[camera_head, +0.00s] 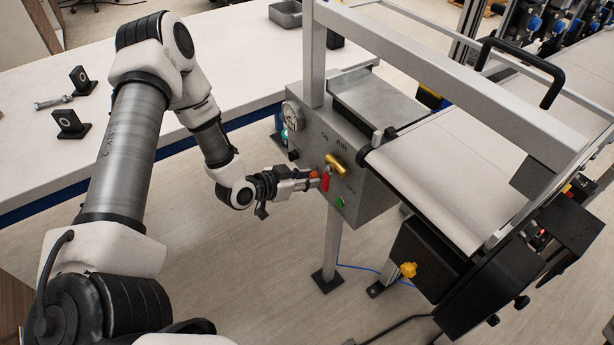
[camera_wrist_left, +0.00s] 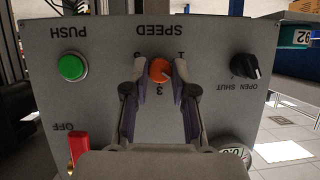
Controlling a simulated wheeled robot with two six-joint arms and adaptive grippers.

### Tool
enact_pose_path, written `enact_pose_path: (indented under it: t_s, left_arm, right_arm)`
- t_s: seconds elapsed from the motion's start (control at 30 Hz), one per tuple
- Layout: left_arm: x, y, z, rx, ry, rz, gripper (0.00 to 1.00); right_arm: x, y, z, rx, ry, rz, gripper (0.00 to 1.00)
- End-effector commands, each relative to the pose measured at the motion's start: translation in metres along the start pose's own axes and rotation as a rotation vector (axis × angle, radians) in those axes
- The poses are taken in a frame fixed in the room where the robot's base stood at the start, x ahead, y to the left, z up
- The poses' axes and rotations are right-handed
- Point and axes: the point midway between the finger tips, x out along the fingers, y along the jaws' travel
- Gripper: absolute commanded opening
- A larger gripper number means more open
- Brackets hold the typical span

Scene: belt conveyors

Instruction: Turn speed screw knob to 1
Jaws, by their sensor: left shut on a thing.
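The orange speed knob (camera_wrist_left: 160,70) is on the grey control panel (camera_wrist_left: 205,55), which appears upside down in the left wrist view under the word SPEED. A 1 shows at its upper right and a 3 below it; another mark is partly covered by a finger. A pale line shows on its face, but I cannot tell which number it points to. My left gripper (camera_head: 307,180) is shut on the knob, one finger on each side. In the head view the knob is mostly hidden by the fingertips.
A brass air valve (camera_head: 337,163) sits close to my gripper. The conveyor belt (camera_head: 430,165) extends right; a white table (camera_head: 235,60) stands behind my arm.

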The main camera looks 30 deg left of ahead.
Motion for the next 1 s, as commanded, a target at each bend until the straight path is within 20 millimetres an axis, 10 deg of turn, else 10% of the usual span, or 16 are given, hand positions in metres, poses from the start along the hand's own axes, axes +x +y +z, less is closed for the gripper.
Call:
enact_pose_path:
  t_s: [1.0]
  left_arm:
    - [0.002, -0.008, 0.003, -0.841, -0.037, 0.413, 0.0]
  right_arm:
    - [0.018, 0.0, 0.0, 0.0, 0.0, 0.0, 0.72]
